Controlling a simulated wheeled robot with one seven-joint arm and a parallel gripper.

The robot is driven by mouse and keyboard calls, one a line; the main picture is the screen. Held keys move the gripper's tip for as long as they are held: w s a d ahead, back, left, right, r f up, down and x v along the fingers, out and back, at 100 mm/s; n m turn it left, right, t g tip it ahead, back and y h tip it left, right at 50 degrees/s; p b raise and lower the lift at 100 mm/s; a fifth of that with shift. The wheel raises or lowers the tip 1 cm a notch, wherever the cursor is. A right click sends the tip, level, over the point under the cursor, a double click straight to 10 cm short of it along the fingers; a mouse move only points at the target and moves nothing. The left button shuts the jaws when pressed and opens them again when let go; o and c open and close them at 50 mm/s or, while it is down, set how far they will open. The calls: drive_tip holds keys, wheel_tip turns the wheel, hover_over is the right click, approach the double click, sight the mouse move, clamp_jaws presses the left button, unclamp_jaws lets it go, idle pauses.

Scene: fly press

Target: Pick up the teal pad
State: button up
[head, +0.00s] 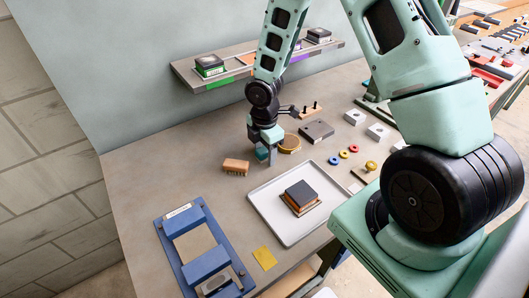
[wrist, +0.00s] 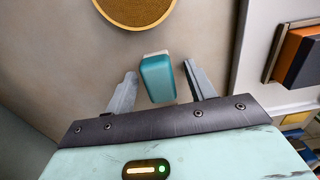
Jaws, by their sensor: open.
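The teal pad (wrist: 158,79) is a small rounded block with a pale end. In the wrist view it lies between the two fingers of my gripper (wrist: 160,87), with gaps on both sides. The fingers are open and do not appear to touch it. In the head view my gripper (head: 267,158) is low over the bench, and the teal pad (head: 262,154) shows partly beside the fingers; the rest of it is hidden.
A brown brush (head: 235,167) lies just left of my gripper, and a round yellow-rimmed dish (head: 290,144) is close behind it. A white tray (head: 264,206) with stacked dark and orange blocks (head: 300,196) is in front. A blue fixture (head: 207,262) stands at front left.

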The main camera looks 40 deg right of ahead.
sight(264, 149)
drive_tip(key=c, duration=1.1)
drive_tip(key=shift+o, duration=0.2)
drive_tip(key=shift+r, duration=0.1)
wheel_tip(264, 149, up, 10)
drive_tip(key=shift+f, duration=0.1)
